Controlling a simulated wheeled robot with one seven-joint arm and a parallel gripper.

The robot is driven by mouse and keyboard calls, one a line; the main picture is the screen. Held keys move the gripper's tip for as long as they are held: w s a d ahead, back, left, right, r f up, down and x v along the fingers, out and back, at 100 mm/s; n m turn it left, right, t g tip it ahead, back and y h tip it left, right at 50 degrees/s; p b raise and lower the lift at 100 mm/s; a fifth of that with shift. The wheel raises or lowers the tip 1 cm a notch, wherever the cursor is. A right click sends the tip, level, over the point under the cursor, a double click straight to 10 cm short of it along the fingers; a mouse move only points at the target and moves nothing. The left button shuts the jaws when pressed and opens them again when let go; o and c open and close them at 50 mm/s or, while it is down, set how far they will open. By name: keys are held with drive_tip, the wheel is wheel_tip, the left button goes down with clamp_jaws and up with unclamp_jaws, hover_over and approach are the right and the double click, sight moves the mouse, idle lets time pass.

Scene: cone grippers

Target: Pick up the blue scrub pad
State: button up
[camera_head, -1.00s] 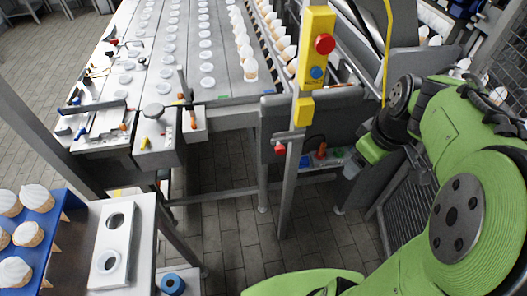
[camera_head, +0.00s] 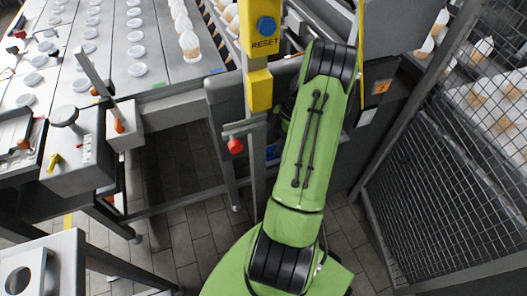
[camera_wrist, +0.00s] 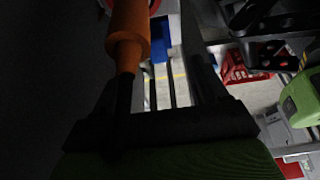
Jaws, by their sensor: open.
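The blue scrub pad appears as a small blue patch (camera_head: 271,152) in the head view, low beside the grey post and partly hidden by my arm. In the wrist view a blue flat piece (camera_wrist: 161,48) shows ahead between the fingers; it looks like the pad. My gripper (camera_wrist: 160,78) is open, with nothing between its fingers. It appears a little short of the blue piece. In the head view my gripper is hidden behind my green arm.
An orange handle (camera_wrist: 128,38) with a dark shaft is close to the left finger. A dark wall fills the wrist view's left. A yellow reset post (camera_head: 260,60) stands beside my arm, with a red knob (camera_head: 235,145) low on it. A mesh fence (camera_head: 450,180) is at right.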

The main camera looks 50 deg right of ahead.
sight(269, 149)
drive_tip(key=b+x, duration=0.2)
drive_tip(key=x, duration=0.4)
drive_tip(key=shift+d, duration=0.15)
drive_tip(key=shift+c, duration=0.4)
drive_tip(key=c, duration=1.1)
drive_tip(key=shift+o, duration=0.2)
drive_tip(key=shift+r, duration=0.1)
drive_tip(key=r+p, duration=0.1)
drive_tip(key=r, duration=0.2)
drive_tip(key=r+p, duration=0.2)
drive_tip(key=r, duration=0.2)
drive_tip(key=shift+s+r, duration=0.1)
drive_tip(key=shift+s, duration=0.1)
drive_tip(key=s+a, duration=0.5)
drive_tip(key=s, duration=0.3)
drive_tip(key=s+a, duration=0.5)
drive_tip(key=s, duration=0.4)
drive_tip(key=shift+a, duration=0.1)
